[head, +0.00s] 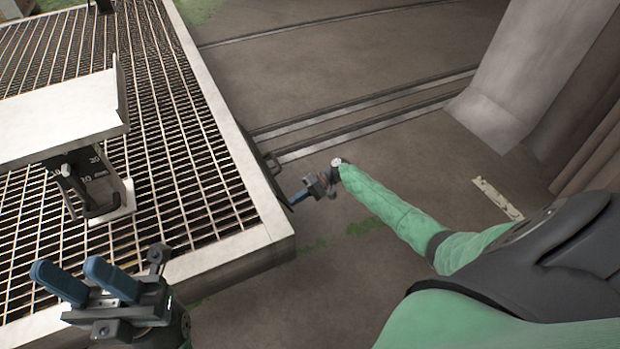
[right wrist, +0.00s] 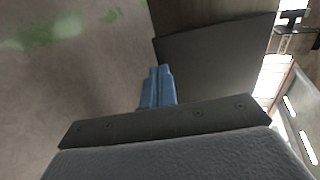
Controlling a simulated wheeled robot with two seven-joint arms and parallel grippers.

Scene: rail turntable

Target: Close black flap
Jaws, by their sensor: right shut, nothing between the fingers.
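The black flap shows as a thin dark piece (head: 280,190) at the right edge of the grated platform, seen almost edge-on from the head. In the right wrist view a broad dark panel (right wrist: 215,65), which looks like the flap, stands just beyond and to the right of my fingertips. My right gripper (head: 292,202) is beside the platform's outer side, close to the flap. Its blue fingers (right wrist: 158,70) are together and empty. I cannot tell whether they touch the flap. My left gripper (head: 66,267) is open and empty at the platform's near edge, away from the flap.
The grated platform (head: 228,160) has a pale metal rim. A white plate (head: 60,112) and a bracket with millimetre marks (head: 110,205) stand on it. Rails (head: 350,130) cross the ground behind my right arm. A concrete block (head: 525,75) stands at the right.

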